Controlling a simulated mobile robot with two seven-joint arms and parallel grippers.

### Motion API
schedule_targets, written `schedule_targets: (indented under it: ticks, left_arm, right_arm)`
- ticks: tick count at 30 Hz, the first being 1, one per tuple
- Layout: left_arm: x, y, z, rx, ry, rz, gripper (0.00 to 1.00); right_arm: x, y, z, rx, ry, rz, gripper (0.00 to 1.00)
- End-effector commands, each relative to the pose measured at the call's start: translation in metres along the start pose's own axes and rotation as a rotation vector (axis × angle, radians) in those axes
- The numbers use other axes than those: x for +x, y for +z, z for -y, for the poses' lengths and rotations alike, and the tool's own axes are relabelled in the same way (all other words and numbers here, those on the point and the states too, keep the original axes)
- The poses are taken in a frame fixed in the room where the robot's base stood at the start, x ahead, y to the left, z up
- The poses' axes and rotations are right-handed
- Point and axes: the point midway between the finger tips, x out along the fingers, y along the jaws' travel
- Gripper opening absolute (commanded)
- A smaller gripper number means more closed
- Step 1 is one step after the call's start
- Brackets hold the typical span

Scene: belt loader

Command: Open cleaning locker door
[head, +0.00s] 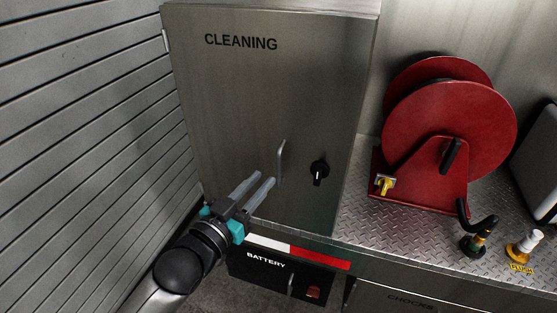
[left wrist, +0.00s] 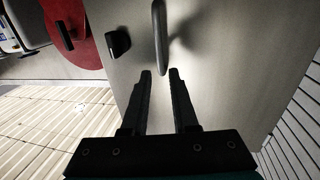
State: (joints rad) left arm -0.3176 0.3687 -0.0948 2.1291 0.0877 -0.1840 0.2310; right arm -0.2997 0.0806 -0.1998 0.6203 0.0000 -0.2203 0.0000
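The cleaning locker door (head: 235,100) is a grey metal panel marked CLEANING, and it looks shut. Its bar handle (head: 281,162) stands upright on the door, left of a black knob (head: 319,172). My left gripper (head: 262,180) is open and empty, with its fingertips just short of the handle's lower part. In the left wrist view the handle (left wrist: 160,38) lies just beyond the gap between the fingertips (left wrist: 160,73), and the knob (left wrist: 118,43) is to its left. My right gripper is not in view.
A red hose reel (head: 445,140) stands on a diamond-plate shelf (head: 400,235) to the right. Below the locker is a battery compartment (head: 275,270). A slatted wall (head: 80,130) is close on the left.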

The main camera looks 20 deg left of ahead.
Motion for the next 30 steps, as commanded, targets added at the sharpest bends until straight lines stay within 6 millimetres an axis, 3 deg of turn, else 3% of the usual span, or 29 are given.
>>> schedule_targets:
  ticks: [15,30]
  left_arm:
    - [0.069,0.000,0.000,0.000,0.000,0.000,0.27]
    - [0.079,0.000,0.000,0.001,0.001,0.000,0.26]
  right_arm:
    - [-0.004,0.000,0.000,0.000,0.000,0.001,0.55]
    - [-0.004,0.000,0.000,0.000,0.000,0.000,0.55]
